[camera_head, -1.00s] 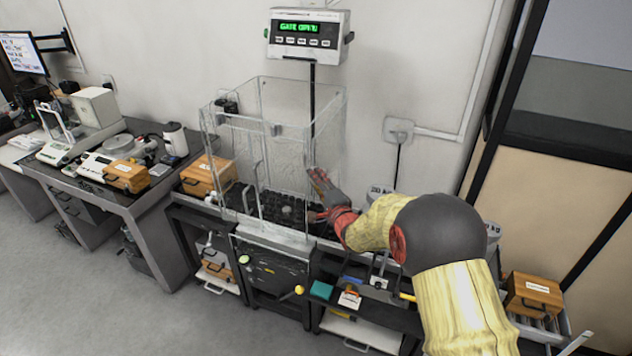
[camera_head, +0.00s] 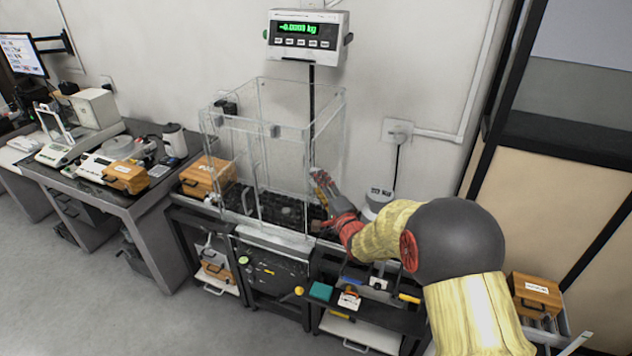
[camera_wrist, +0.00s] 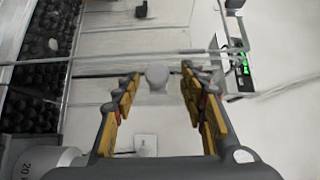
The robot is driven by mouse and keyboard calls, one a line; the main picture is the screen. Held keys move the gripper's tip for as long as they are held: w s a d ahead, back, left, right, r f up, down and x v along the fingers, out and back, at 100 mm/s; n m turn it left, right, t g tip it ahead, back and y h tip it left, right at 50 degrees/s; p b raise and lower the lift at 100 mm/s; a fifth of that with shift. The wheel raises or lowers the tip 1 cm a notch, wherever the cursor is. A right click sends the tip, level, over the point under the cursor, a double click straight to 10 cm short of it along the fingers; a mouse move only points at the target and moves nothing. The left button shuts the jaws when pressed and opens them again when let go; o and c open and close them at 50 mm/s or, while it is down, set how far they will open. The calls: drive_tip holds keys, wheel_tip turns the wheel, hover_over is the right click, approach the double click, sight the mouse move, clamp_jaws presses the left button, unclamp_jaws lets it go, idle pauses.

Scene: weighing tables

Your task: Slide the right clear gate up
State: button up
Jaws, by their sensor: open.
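The clear box (camera_head: 222,130) stands on the middle bench with a dark, bumpy floor. Its right clear gate (camera_head: 328,125) is the side facing my arm; its lower part is partly hidden by my gripper. My gripper (camera_head: 318,182) is at the lower right side of the box. In the wrist view my gripper (camera_wrist: 158,92) is open, with a pale round knob (camera_wrist: 157,76) seen between its yellow-padded fingers. I cannot tell whether the fingers touch it. The display (camera_head: 308,30) above reads about -0.0003 kg in green.
A pale cylinder (camera_wrist: 42,160) stands close beside my gripper. Wooden boxes sit left of the clear box (camera_head: 205,175) and at far right (camera_head: 533,295). A wall outlet (camera_head: 398,130) is behind my arm. The left bench holds several balances.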

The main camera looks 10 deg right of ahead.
drive_tip(key=v, duration=0.8)
drive_tip(key=shift+s, duration=0.25)
drive_tip(key=shift+d, duration=0.1)
